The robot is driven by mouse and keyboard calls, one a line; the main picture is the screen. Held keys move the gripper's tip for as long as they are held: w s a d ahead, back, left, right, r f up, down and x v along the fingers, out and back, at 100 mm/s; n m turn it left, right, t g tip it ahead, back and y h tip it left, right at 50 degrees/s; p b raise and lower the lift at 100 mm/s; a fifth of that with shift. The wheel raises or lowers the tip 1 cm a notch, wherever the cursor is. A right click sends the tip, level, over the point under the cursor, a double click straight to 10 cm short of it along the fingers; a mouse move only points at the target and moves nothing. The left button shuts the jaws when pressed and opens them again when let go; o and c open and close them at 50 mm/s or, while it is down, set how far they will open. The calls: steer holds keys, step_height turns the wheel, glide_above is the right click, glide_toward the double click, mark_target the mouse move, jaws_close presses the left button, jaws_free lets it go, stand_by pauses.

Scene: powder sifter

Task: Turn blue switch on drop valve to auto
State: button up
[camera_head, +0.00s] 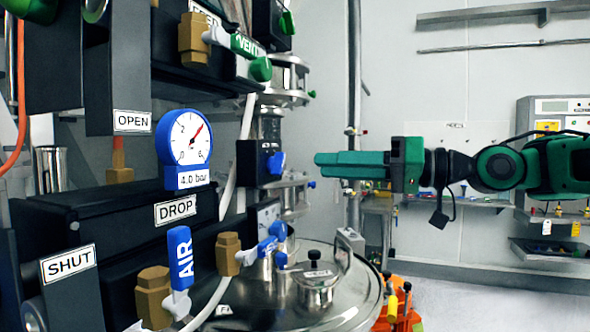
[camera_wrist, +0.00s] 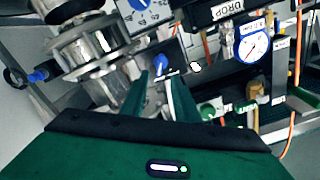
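A blue switch (camera_head: 276,163) sits on the front of a black box (camera_head: 248,160) beside the steel column. In the wrist view the blue switch (camera_wrist: 160,63) appears just beyond and between my fingertips. The box's small label is too small to read. A second blue knob (camera_head: 278,231) is on a marked plate lower down; the plate (camera_wrist: 143,14) shows at the top of the wrist view. My green gripper (camera_head: 318,164) points left at about the switch's height, apart from it. In the wrist view its fingers (camera_wrist: 158,78) stand apart with nothing held.
A round gauge (camera_head: 186,143) and a DROP sign (camera_head: 176,210) are on the left. A blue AIR lever (camera_head: 180,258) and a steel lid (camera_head: 335,300) are below. Steel clamps (camera_head: 292,192) stand close to the switch. Free room lies right of the column.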

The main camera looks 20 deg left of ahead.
mark_target(283, 165)
steer(key=a, duration=0.8)
steer(key=shift+w+a, duration=0.25)
steer(key=shift+w, duration=0.1)
jaws_close()
